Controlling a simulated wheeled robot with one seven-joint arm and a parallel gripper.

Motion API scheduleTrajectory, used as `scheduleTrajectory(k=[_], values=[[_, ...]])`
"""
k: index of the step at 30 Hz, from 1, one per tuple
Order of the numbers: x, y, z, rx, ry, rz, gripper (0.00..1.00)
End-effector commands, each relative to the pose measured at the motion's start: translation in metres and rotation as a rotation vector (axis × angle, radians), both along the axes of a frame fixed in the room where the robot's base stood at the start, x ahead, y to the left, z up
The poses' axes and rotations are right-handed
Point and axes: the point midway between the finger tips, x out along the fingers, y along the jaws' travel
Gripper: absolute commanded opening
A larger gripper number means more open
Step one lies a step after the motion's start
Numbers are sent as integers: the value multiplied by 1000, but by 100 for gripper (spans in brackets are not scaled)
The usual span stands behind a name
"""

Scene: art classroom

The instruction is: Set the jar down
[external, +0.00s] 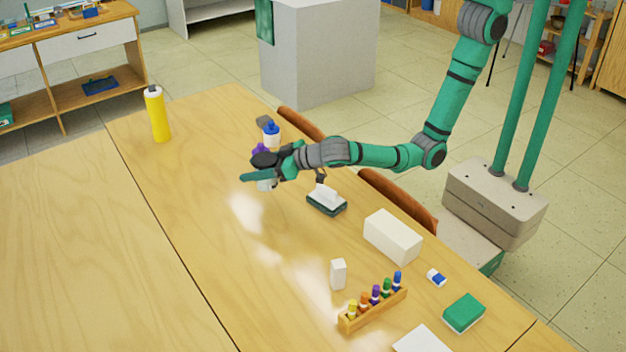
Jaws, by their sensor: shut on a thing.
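My gripper (264,173) reaches in from the right over the middle of the long wooden table (190,215). It is shut on the jar (265,185). The jar looks pale, and a small part of it shows just below the green finger. The rest of the jar is hidden by the fingers. I cannot tell whether its bottom touches the table or is a little above it.
Just behind my gripper stand a blue-capped white bottle (271,134) and a purple item. A yellow bottle (157,115) stands far left. The table's left is clear.

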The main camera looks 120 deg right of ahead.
Motion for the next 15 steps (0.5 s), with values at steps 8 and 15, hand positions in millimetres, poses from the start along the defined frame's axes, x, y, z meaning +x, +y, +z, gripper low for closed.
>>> scheduleTrajectory(k=[8, 15], values=[[20, -6, -22, -1, -2, 0, 26], [24, -7, -45, -1, 1, 2, 26]])
